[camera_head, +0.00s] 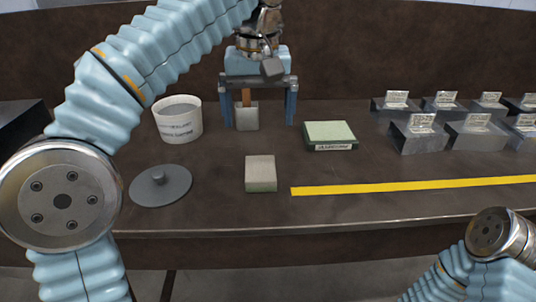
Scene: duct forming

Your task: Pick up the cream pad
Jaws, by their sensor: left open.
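The cream pad (261,172) is a small block, pale beige on top with a greenish-grey front face. It lies flat on the dark table, left of the yellow strip. My left gripper (260,122) is open, its two blue fingers pointing down, farther back than the pad and apart from it. A small grey holder (247,118) with a brown stick shows between the fingers; I cannot tell how far behind them it is. Only a part of my right arm shows at the lower right; its gripper is out of view.
A white tub (179,120) and a grey round lid (160,186) are left of the pad. A green-topped block (330,134) in a dark tray is right of the gripper. Several metal blocks with labels (420,134) stand at right. A yellow strip (410,186) runs along the front.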

